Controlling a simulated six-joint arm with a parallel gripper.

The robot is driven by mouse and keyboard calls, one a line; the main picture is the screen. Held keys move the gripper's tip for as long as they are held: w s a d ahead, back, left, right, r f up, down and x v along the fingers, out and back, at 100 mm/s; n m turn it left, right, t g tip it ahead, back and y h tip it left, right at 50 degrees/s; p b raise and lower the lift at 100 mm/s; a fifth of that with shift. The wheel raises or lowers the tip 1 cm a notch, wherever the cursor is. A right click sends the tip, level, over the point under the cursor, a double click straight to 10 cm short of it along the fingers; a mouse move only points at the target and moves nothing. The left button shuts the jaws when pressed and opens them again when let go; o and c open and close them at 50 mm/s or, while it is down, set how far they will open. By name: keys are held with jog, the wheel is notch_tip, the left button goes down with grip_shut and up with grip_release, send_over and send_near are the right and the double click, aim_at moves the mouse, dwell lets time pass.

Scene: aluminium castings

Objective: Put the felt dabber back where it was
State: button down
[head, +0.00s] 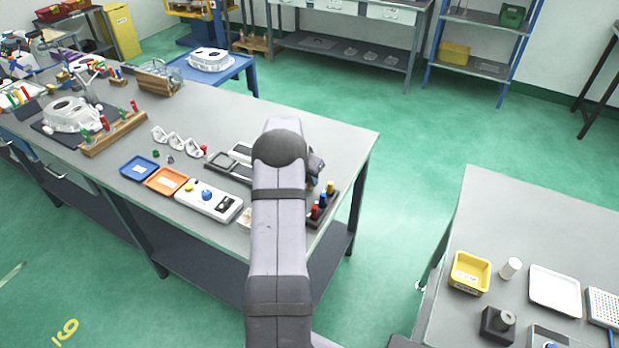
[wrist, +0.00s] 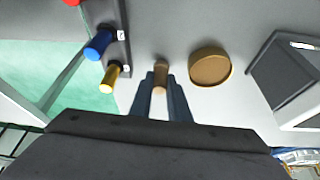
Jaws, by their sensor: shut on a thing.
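In the wrist view my gripper (wrist: 161,88) is shut on a small tan, rod-like piece, which I take to be the felt dabber (wrist: 160,78). The dabber stands between the two blue-grey fingers, its rounded end towards the camera. Its far end is above the grey bench top, and I cannot tell whether it touches it. A round brown dish (wrist: 210,68) lies just right of the dabber, apart from it. In the head view my own arm hides the gripper and the dabber.
A dark rack (wrist: 122,40) with red, blue and yellow-capped pieces stands left of the gripper, near the bench edge; the rack (head: 318,219) also shows in the head view. A dark-framed tray (wrist: 285,70) lies right. A white control box (head: 208,200) and orange tray (head: 166,181) are further left.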

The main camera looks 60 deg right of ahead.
jog(key=shift+f, duration=0.2)
jog(key=c, duration=1.7)
grip_release()
jog(key=shift+o, duration=0.2)
jog(key=shift+r, duration=0.1)
jog(key=shift+r, duration=0.2)
jog(key=b+v, duration=0.3)
jog(key=v, duration=0.9)
